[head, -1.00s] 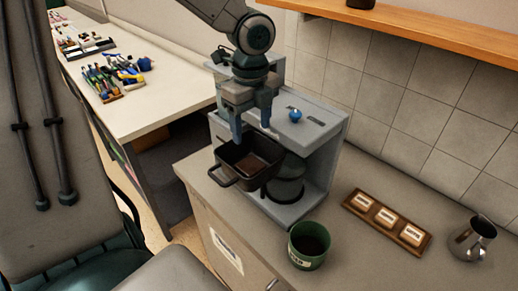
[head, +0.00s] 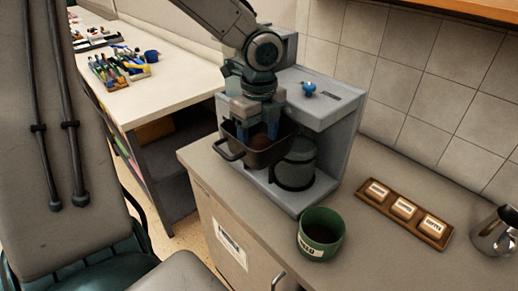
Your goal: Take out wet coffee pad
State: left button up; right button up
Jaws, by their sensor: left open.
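The grey coffee machine (head: 345,128) stands on the counter with its black filter basket (head: 230,151) pulled out at the front. A brown wet coffee pad (head: 262,142) lies in the basket, partly hidden by the fingers. My left gripper (head: 257,132) points down into the basket with its blue-tipped fingers apart, near the pad. Whether a finger touches the pad I cannot tell. A green labelled bin (head: 321,222) with dark contents stands on the counter in front of the machine. My right gripper is not in view.
A wooden tray (head: 447,243) with several labelled packets lies on the counter to the right. A steel jug (head: 493,232) stands at the right edge. A glass pot (head: 294,170) sits under the machine. A chair (head: 60,130) fills the left side.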

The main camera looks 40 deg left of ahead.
pick_arm(q)
jog(key=shift+w+a+f, duration=0.1)
jog(key=shift+w+f, duration=0.05)
jog(key=shift+f, duration=0.1)
jog(key=shift+r, duration=0.1)
jog(key=c, duration=0.7)
jog(key=shift+c, duration=0.2)
